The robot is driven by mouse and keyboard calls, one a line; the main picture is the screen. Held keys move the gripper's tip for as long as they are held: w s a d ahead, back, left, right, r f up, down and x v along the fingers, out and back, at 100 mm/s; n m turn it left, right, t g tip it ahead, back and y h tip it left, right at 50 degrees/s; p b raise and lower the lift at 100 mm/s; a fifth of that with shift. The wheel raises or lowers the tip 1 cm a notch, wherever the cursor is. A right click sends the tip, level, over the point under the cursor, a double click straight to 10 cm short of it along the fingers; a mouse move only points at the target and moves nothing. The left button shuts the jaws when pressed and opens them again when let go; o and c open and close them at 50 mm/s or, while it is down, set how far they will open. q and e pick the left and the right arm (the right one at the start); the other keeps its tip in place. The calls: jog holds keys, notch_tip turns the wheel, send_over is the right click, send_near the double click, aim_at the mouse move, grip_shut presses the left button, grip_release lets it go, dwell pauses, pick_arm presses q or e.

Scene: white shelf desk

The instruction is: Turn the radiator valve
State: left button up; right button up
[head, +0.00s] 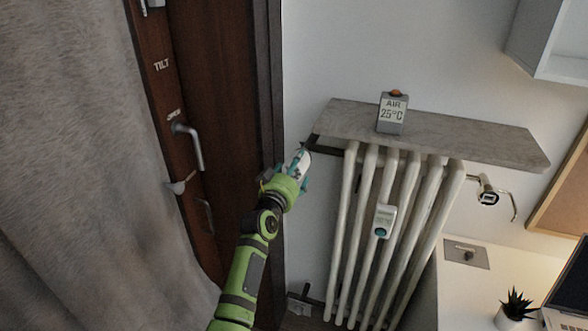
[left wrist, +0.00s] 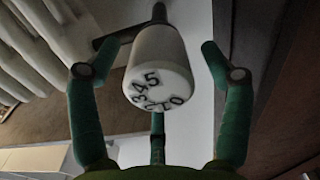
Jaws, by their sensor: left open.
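The radiator valve (left wrist: 160,60) is a white rounded knob with black numbers on its end face, seen almost end-on in the left wrist view. In the head view the white knob (head: 303,156) shows partly at the left end of the radiator (head: 372,205), half hidden by my gripper. My left gripper (head: 294,170) has teal fingers. In the left wrist view they are spread open around the knob, one on each side and one below, with gaps between fingers and knob. My right gripper is in neither view.
A stone shelf (head: 460,140) with an AIR 25°C display (head: 393,113) lies above the radiator. A device (head: 383,221) hangs on the ribs. The brown door frame (head: 268,90) and a door handle (head: 190,145) are close to the left. A curtain (head: 80,150) covers the far left.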

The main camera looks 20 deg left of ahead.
pick_arm(q)
jog(key=c, duration=1.2)
jog(key=shift+o, duration=0.2)
jog(key=shift+r+n, duration=0.1)
jog(key=shift+n, duration=0.2)
jog(key=n+p, duration=0.1)
jog(key=n, duration=0.1)
jog(key=shift+r+n, duration=0.1)
jog(key=shift+n, duration=0.2)
jog(key=n+p, duration=0.1)
jog(key=n, duration=0.4)
jog(key=n+p, duration=0.1)
jog(key=n, duration=0.4)
jog(key=shift+a, duration=0.1)
jog(key=n, duration=0.4)
jog(key=shift+n+p, duration=0.3)
